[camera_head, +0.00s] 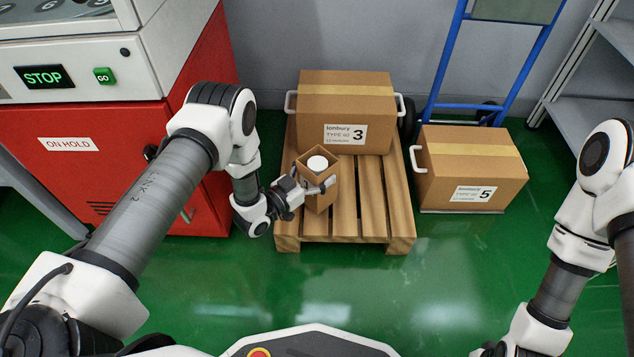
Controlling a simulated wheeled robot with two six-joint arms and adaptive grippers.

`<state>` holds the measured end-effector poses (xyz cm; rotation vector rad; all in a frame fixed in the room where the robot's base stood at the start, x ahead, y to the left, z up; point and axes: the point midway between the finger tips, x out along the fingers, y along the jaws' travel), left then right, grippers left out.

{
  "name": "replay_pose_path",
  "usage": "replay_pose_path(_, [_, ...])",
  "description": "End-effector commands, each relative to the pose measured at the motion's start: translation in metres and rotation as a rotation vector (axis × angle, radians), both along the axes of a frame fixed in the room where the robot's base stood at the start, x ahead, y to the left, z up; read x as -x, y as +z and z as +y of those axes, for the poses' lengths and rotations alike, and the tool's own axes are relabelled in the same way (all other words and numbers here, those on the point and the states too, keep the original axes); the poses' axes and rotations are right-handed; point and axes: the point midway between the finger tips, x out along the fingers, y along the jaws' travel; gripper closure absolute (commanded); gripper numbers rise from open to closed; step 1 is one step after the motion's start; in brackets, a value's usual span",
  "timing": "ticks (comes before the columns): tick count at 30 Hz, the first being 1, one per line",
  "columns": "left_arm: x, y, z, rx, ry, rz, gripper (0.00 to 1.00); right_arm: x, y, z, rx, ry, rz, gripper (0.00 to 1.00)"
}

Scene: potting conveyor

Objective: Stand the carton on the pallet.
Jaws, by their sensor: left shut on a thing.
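A small brown carton (320,198) with a white round top showing inside it is upright over the front left part of the wooden pallet (373,215). My left gripper (318,187) reaches in from the left and is shut on the carton at its side. The carton's base looks close to the slats, but I cannot tell whether it touches them. My right arm shows at the right edge, and its gripper is out of view.
A large box marked 3 (345,110) stands on the back of the pallet. A box marked 5 (470,170) stands right of the pallet, before a blue hand truck (440,65). A red machine (90,175) is at left. The pallet's front right slats are bare.

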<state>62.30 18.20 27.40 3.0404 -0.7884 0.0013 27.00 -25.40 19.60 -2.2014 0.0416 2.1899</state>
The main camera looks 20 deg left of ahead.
Motion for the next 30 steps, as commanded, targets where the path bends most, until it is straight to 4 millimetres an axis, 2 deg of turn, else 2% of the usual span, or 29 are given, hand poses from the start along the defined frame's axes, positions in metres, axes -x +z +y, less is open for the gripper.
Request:
replay_pose_path(1, [0.000, -0.017, 0.000, 0.000, 0.000, 0.000, 0.72, 0.000, -0.015, 0.000, 0.000, -0.002, -0.001, 0.00])
replay_pose_path(3, [0.000, -0.028, 0.000, 0.000, 0.000, -0.001, 0.72, -0.001, -0.024, 0.000, 0.000, -0.004, -0.001, 0.00])
replay_pose_path(13, [0.001, -0.029, 0.000, 0.000, 0.000, 0.000, 0.72, -0.001, -0.022, 0.000, 0.000, -0.005, -0.003, 0.00])
replay_pose_path(14, [0.001, -0.029, 0.000, 0.000, 0.000, 0.001, 0.16, -0.001, -0.022, -0.001, 0.001, -0.005, -0.002, 0.00])
replay_pose_path(15, [0.001, -0.029, 0.000, 0.000, 0.000, 0.001, 0.02, -0.001, -0.021, 0.000, 0.000, -0.005, -0.002, 0.00])
replay_pose_path(16, [0.001, -0.028, 0.000, 0.000, 0.000, 0.001, 0.00, -0.001, -0.021, 0.000, 0.000, -0.005, -0.002, 0.00])
replay_pose_path(27, [0.001, -0.024, 0.001, 0.000, 0.000, 0.001, 0.00, -0.001, -0.018, -0.001, 0.000, -0.004, -0.002, 0.00])
replay_pose_path(30, [0.012, -0.024, 0.008, -0.001, 0.003, 0.004, 0.00, 0.000, -0.011, 0.000, 0.000, -0.004, -0.001, 0.00])
